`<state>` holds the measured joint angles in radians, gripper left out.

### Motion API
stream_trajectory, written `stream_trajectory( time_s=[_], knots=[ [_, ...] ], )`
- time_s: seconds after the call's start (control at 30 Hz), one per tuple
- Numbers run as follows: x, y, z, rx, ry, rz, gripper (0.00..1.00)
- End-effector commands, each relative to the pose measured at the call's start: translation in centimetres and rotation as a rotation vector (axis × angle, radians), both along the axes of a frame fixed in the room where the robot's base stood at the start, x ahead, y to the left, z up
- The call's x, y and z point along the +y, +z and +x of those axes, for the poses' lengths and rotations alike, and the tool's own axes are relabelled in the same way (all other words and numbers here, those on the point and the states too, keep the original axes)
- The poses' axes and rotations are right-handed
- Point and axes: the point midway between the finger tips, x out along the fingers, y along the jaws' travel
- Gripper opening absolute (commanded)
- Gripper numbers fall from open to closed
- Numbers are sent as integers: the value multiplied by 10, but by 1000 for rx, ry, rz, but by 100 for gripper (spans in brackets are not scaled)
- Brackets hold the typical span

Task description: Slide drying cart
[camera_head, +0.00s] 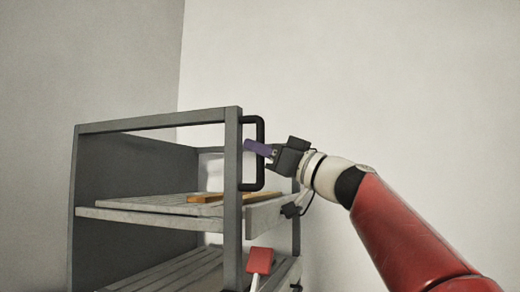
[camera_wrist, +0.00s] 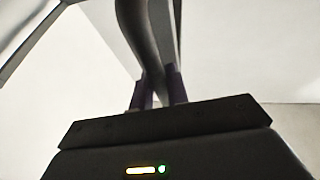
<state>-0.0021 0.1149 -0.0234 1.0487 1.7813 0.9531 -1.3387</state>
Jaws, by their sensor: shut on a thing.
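The drying cart (camera_head: 233,200) is a grey frame with slatted shelves, standing left of centre in the head view. A black D-shaped handle (camera_head: 261,128) is fixed upright to its front right post. My gripper (camera_head: 257,149) reaches in from the right and is shut on the handle's upright bar. In the wrist view the dark handle bar (camera_wrist: 142,40) runs down between the two purple fingers of my gripper (camera_wrist: 158,88). The part of the bar between the fingers is partly hidden.
An orange-brown wooden piece (camera_head: 235,198) lies on the cart's upper shelf (camera_head: 150,215). A red block-like part (camera_head: 260,261) shows low at the cart's front. Plain pale walls stand behind, and the space right of the cart looks clear apart from my arm.

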Motion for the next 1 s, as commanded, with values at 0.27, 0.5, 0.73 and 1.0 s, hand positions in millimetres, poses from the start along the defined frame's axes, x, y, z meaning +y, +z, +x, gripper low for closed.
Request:
stream_trajectory(
  time_s=[0.27,0.5,0.73,1.0],
  knots=[
    [14,-7,-37,-7,11,-4,0],
    [35,-8,-93,-8,13,-5,0],
    [52,-5,-141,-5,9,-5,0],
    [66,-2,-178,-2,6,-2,0]
  ],
)
